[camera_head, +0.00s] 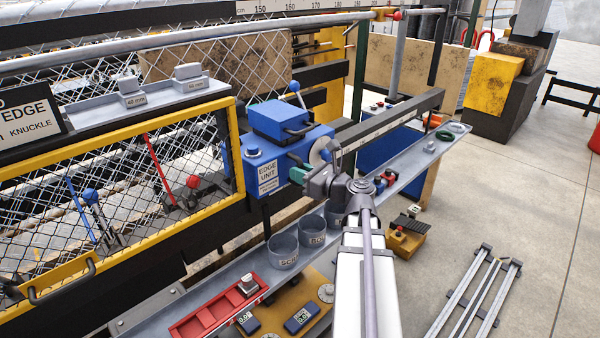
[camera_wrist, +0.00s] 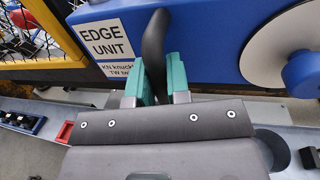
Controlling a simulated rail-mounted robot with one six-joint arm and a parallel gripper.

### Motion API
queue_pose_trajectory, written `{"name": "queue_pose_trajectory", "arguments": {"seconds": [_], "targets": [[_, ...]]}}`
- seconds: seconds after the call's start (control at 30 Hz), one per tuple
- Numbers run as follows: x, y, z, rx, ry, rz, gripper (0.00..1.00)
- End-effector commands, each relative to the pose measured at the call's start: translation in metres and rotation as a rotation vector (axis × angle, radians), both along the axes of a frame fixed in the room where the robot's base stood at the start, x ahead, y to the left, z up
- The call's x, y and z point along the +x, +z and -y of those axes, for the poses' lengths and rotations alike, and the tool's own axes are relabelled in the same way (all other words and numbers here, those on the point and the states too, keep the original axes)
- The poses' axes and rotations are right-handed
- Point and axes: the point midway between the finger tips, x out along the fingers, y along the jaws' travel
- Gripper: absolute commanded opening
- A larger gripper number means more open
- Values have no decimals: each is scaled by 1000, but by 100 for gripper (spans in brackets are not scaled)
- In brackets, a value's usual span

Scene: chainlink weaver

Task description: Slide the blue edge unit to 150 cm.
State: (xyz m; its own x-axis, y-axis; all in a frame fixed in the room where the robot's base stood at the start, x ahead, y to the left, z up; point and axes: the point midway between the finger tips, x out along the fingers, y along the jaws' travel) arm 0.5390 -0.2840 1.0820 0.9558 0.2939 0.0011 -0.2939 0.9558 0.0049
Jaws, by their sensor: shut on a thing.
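The blue edge unit (camera_head: 283,150) sits on the machine's rail, with a white "EDGE UNIT" label and a pale disc on its right side. My gripper (camera_head: 298,176) is at its front right, green fingertips against it. In the wrist view, the green fingers of my gripper (camera_wrist: 162,82) are shut around a black handle (camera_wrist: 154,45) on the front of the blue edge unit (camera_wrist: 215,40). A white cm scale (camera_head: 275,9) with 150 near its left runs along the top behind the unit. I cannot tell the unit's exact reading on it.
A grey tray (camera_head: 215,283) with cups and a red box (camera_head: 215,310) runs below the unit. A yellow-framed mesh guard (camera_head: 120,190) stands at left. A dark beam (camera_head: 395,122) extends right of the unit. Open floor (camera_head: 520,200) lies at right.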

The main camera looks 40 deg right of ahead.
Motion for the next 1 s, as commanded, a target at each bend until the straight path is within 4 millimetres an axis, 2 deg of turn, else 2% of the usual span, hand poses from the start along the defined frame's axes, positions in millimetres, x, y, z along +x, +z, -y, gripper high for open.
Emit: {"name": "queue_pose_trajectory", "arguments": {"seconds": [0.03,0.07,0.3,0.53,0.63,1.0], "targets": [[-1,-1,-4,-1,9,-3,0],[-1,-1,-4,-1,9,-3,19],[-1,-1,-3,-1,6,-2,41],[-2,-1,-2,0,4,-1,41],[-11,-1,2,0,2,-1,41],[-92,-1,26,0,3,-1,41]]}}
